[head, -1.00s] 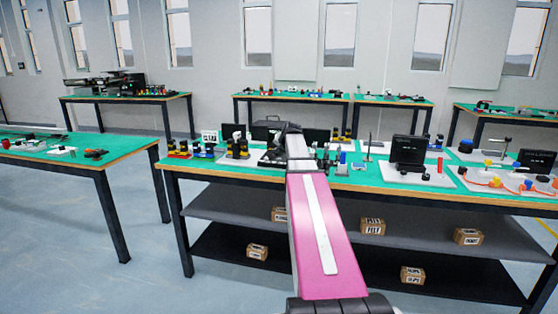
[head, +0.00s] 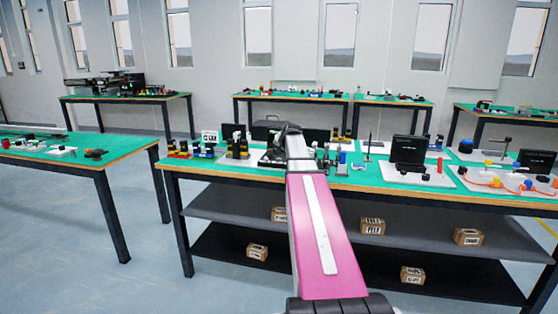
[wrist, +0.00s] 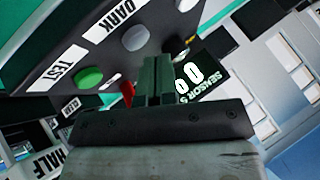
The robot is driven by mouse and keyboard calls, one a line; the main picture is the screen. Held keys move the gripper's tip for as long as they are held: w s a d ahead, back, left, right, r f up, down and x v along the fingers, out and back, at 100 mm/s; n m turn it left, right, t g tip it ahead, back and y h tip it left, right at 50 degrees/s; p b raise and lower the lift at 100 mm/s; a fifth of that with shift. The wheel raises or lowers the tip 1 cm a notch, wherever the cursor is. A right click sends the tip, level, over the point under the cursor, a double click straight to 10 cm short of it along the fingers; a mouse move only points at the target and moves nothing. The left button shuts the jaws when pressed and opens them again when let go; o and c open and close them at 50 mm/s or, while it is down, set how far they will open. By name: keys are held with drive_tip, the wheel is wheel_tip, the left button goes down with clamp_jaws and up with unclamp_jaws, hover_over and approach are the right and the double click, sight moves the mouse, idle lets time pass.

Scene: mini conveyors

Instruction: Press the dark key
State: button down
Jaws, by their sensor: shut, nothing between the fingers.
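In the wrist view a dark panel carries a white DARK label (wrist: 115,18) with a round grey key (wrist: 135,38) beside it. A green key (wrist: 88,78) sits beside the TEST label (wrist: 57,68). My gripper (wrist: 158,62) is shut and empty, its fingertips close to the panel, just right of and below the grey key in the picture. I cannot tell whether the tips touch the panel. In the head view my arm hides the gripper and the panel's keys.
A lit display (wrist: 190,78) reading 00 lies right of the fingers, and a small red part (wrist: 127,92) lies left of them. In the head view the green-topped table (head: 235,166) holds several devices, including a black screen (head: 410,149) to the right of my arm.

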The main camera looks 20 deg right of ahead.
drive_tip(key=shift+f, duration=0.3)
drive_tip(key=shift+f, duration=0.35)
idle(0.6)
drive_tip(key=shift+r, duration=0.8)
drive_tip(key=shift+r, duration=2.5)
